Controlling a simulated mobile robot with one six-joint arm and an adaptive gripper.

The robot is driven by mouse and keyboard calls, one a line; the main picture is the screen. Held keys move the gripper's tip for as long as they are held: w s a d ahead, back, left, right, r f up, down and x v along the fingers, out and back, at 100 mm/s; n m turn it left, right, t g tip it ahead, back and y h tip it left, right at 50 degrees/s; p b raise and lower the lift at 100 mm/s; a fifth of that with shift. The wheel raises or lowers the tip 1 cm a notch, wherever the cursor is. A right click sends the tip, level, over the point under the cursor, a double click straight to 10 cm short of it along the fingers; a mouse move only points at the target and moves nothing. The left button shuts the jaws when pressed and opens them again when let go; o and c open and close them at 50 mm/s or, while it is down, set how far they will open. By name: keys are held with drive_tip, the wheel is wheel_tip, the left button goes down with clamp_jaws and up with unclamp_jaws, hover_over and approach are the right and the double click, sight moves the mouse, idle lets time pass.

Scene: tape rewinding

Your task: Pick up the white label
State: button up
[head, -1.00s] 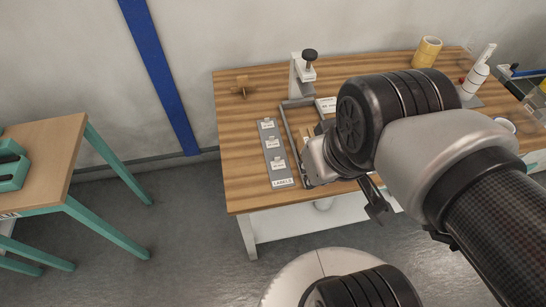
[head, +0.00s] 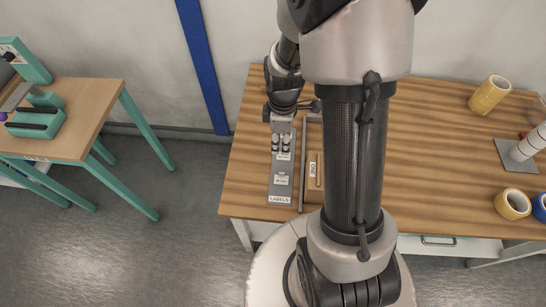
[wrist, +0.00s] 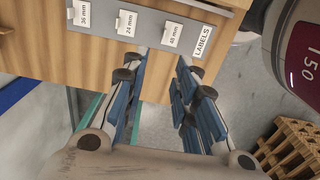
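The white labels sit on a grey strip marked LABELS (head: 271,190) on the wooden table. In the wrist view, the strip (wrist: 150,6) carries three white labels: 36 mm (wrist: 83,14), 24 mm (wrist: 126,23) and 48 mm (wrist: 172,34). In the head view, one label (head: 282,180) shows clearly near the strip's front, and the gripper partly hides the far part. My gripper (head: 282,138) is over the far part of the strip. In the wrist view my gripper (wrist: 161,64) is open, its two fingers apart with nothing between them, fingertips near the 48 mm label.
A metal rail and a small wooden tray (head: 314,185) lie just right of the strip. Yellow tape rolls (head: 490,95) and a white roll stand (head: 528,142) are at the table's right. A second table (head: 85,110) stands left across open floor. A wooden pallet (wrist: 290,148) shows in the wrist view.

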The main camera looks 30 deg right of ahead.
drive_tip(key=b, duration=0.4)
hover_over(280, 173)
drive_tip(key=f, duration=1.1)
drive_tip(key=shift+w+d+f, duration=0.1)
drive_tip(key=shift+w+f, duration=0.1)
drive_tip(key=shift+w, duration=0.1)
wheel_tip(280, 173, down, 5)
drive_tip(key=shift+s+f+b, duration=0.1)
drive_tip(key=shift+s+b, duration=0.05)
drive_tip(key=shift+b, duration=0.95)
drive_tip(key=shift+c, duration=0.4)
clamp_jaws()
